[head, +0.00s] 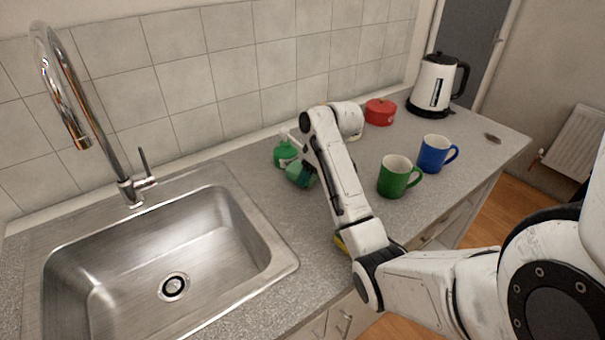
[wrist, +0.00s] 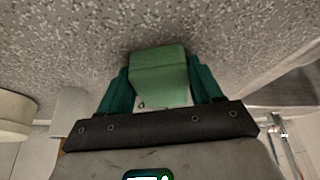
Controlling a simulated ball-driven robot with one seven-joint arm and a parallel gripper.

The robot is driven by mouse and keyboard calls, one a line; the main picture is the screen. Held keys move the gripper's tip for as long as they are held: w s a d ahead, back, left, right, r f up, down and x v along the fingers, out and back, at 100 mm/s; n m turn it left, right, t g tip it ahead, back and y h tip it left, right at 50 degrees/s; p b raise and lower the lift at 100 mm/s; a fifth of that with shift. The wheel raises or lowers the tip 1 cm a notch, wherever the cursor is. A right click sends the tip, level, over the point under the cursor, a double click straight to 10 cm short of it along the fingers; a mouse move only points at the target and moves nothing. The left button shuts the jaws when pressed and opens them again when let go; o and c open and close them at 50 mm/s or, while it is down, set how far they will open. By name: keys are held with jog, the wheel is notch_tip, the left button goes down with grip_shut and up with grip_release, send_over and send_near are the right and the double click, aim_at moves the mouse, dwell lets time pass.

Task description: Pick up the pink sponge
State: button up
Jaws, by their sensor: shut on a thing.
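No pink sponge shows in either view. My gripper (wrist: 160,88), with dark green fingers, is shut on a light green block (wrist: 159,72), which looks like a sponge. The block sits between the fingers, close to the speckled worktop; I cannot tell whether it touches it. In the head view my gripper (head: 302,175) is low over the worktop, right of the sink, and the block is hard to tell from the fingers.
A green mug (head: 393,178), blue mug (head: 433,155), red lidded pot (head: 380,112) and kettle (head: 435,85) stand to the right. A yellow thing (head: 340,244) is mostly hidden by my arm. The sink (head: 170,262) is left.

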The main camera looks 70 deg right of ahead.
jog(key=c, duration=0.3)
jog(key=shift+r, duration=0.2)
jog(key=shift+c, duration=0.2)
jog(key=shift+r+p, duration=0.45)
jog(key=shift+p, duration=0.3)
jog(key=shift+r, duration=0.2)
